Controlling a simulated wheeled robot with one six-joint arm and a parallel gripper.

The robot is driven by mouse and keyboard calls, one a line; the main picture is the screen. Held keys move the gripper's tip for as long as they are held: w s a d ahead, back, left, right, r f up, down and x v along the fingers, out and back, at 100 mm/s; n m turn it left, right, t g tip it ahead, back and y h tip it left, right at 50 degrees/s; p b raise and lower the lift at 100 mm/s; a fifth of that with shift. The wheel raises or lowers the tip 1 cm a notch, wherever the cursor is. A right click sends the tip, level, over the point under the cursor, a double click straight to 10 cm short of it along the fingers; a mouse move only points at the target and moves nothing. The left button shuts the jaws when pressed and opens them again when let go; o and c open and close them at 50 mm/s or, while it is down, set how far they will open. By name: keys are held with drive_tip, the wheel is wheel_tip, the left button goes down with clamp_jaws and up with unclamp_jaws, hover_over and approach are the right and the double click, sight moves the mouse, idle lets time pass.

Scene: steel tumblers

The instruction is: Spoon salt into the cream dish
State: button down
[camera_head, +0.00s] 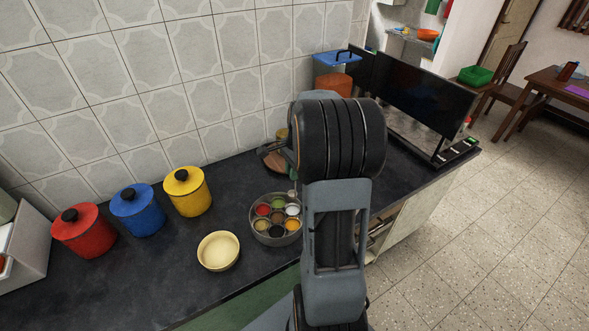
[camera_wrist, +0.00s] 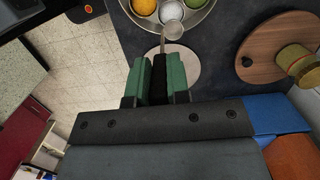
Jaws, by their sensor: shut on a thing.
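The cream dish (camera_head: 218,251) stands on the dark counter, left of a round steel spice box (camera_head: 254,228). The box holds several small cups; one has white salt (camera_head: 292,209), which also shows at the top of the wrist view (camera_wrist: 171,9). My gripper (camera_wrist: 157,62) is shut on a spoon (camera_wrist: 172,30), whose handle runs up from between the green fingers. The spoon's bowl appears over the box's rim, beside the salt cup. I cannot tell its height or whether it holds salt. In the head view my arm hides most of my gripper.
Red (camera_head: 83,231), blue (camera_head: 137,211) and yellow (camera_head: 187,191) lidded canisters stand left along the tiled wall. A wooden board (camera_wrist: 262,45) with a yellow tin (camera_wrist: 296,58) lies behind the box. A pale disc (camera_wrist: 183,70) is below my fingers. Counter around the dish is clear.

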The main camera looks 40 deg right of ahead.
wheel_tip(320, 180, down, 11)
drive_tip(key=b, duration=0.6)
drive_tip(key=shift+b, duration=0.35)
drive_tip(key=shift+r, duration=0.15)
idle(1.0)
drive_tip(key=shift+r+p, duration=2.65)
drive_tip(key=shift+r, duration=0.55)
wheel_tip(320, 180, up, 5)
drive_tip(key=p, duration=0.4)
